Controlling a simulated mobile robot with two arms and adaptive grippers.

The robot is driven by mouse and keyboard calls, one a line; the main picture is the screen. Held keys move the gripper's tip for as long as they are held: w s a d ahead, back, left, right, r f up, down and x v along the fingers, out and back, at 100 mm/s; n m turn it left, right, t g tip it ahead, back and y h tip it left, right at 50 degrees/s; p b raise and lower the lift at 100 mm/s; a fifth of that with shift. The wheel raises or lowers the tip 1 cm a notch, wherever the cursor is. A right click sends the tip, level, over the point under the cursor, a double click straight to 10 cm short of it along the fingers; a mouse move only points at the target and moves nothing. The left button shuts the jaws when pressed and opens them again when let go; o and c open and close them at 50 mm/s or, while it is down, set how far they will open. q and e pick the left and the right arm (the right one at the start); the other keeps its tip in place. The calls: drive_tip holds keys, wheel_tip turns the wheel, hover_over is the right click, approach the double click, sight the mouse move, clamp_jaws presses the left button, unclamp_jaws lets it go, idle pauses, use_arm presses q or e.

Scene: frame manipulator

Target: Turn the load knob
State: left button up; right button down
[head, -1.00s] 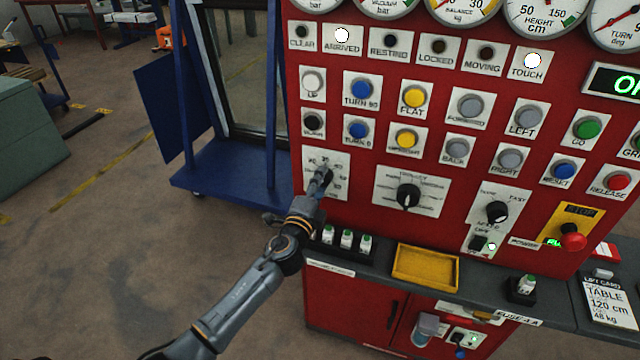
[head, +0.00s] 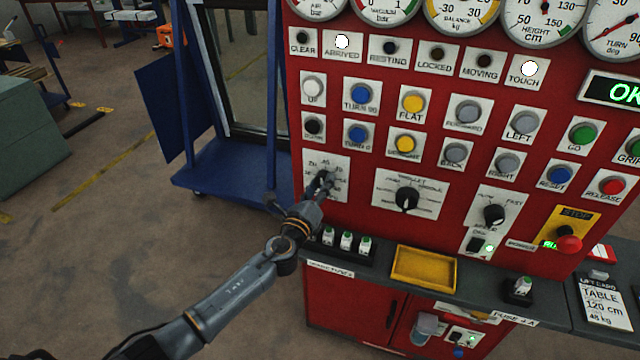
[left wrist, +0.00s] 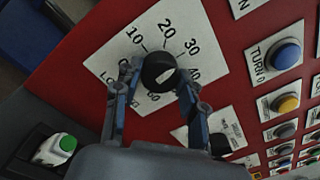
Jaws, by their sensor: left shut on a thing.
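The load knob (left wrist: 158,70) is a round black knob on a white scale plate (left wrist: 190,25) marked 10 to 50, on the red panel. In the left wrist view a pale pointer line on the knob faces roughly between 30 and 40. In the head view the knob (head: 322,178) is partly covered by my fingers. My left gripper (left wrist: 158,88) is shut on the knob, one finger on each side. It also shows in the head view (head: 325,187), its arm coming from the lower left. My right gripper is not in view.
A larger selector knob (head: 407,198) and a speed knob (head: 494,214) are to the right. Rows of buttons sit above. Below, a ledge holds several green-topped fuses (head: 346,240) and a yellow tray (head: 425,268). A blue frame cart (head: 230,185) stands at left.

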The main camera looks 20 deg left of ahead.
use_arm(q)
drive_tip(key=shift+f+m, duration=0.1)
drive_tip(key=shift+m, duration=0.5)
drive_tip(key=o, duration=1.1)
drive_tip(key=shift+o, duration=0.2)
drive_tip(key=s, duration=1.2)
drive_tip(key=shift+a+f, duration=0.15)
drive_tip(key=shift+a, duration=0.25)
